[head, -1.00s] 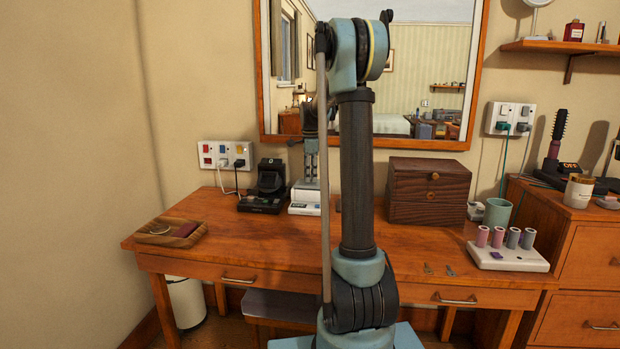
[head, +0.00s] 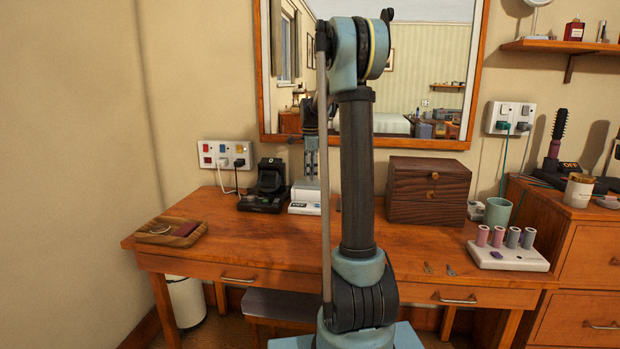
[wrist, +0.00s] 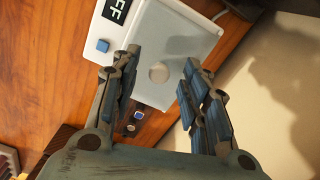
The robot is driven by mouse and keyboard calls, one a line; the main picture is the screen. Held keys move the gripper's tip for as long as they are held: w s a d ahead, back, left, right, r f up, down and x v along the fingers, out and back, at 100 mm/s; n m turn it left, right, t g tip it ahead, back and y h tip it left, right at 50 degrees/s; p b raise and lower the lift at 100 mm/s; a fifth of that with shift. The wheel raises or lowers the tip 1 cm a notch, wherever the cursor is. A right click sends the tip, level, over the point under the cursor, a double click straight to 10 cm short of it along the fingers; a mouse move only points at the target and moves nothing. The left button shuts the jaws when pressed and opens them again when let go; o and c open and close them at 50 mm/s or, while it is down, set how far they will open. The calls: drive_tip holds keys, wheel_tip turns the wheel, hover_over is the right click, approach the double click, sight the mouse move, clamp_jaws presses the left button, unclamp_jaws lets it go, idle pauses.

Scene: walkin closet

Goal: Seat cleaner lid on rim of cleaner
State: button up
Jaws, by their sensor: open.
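The cleaner is a white box with a dark OFF display and a blue button, seen from above in the wrist view (wrist: 119,36). It stands on the dresser top in the head view (head: 303,208), partly behind my arm. A greyish, flat cleaner lid (wrist: 186,42) with a round pale knob covers the top of the cleaner. I cannot tell whether its edges sit fully flush on the rim. My gripper (wrist: 155,76) is open and empty above the lid, its fingers apart on either side of the knob in the picture.
A black device (head: 268,186) stands left of the cleaner, a wooden tray (head: 165,236) further left. A dark wooden box (head: 428,190) and a curler base (head: 505,258) are to the right. The wall and mirror (head: 430,141) rise behind. The dresser's front left is clear.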

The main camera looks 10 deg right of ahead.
wheel_tip(320, 180, up, 11)
drive_tip(key=shift+f, duration=0.15)
idle(0.5)
